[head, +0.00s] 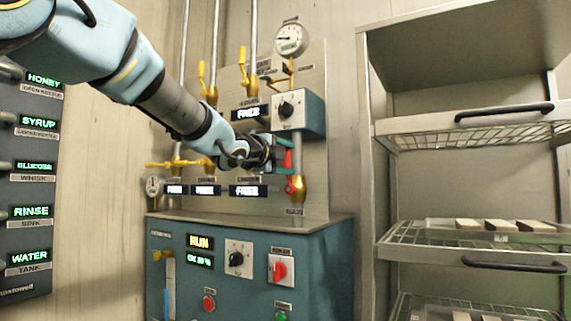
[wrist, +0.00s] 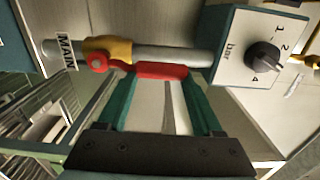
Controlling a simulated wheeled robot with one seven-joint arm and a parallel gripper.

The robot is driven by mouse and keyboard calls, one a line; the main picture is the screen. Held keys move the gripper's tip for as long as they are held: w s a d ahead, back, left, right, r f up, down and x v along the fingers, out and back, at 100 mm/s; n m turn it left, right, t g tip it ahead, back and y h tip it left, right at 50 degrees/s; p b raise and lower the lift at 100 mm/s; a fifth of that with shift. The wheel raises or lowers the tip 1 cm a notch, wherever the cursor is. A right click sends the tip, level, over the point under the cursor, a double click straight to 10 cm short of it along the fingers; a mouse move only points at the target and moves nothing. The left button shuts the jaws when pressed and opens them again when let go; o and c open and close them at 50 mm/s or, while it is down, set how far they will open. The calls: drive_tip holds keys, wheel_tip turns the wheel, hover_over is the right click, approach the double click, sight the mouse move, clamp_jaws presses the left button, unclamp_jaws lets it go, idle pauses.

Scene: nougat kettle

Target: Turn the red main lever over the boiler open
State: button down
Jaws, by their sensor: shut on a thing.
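The red main lever (head: 288,158) sits on the brass valve (head: 297,187) of the pipe above the right side of the boiler cabinet (head: 250,217). In the wrist view the lever (wrist: 162,71) lies alongside the grey pipe (wrist: 172,54), its red hub (wrist: 97,62) on the brass valve body (wrist: 112,48). My gripper (head: 284,156) reaches it from the left. In the head view the fingers partly hide the lever.
A pressure dial box (head: 298,112) with a black knob is just above my gripper; it also shows in the wrist view (wrist: 255,48). Other yellow valve levers (head: 243,65) stand up to the left. A wire shelf rack (head: 470,235) stands to the right.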

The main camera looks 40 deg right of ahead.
drive_tip(key=shift+s, duration=0.1)
drive_tip(key=shift+c, duration=0.2)
unclamp_jaws()
drive_tip(key=v, duration=1)
drive_tip(key=shift+a, duration=0.35)
drive_tip(key=shift+f, duration=0.1)
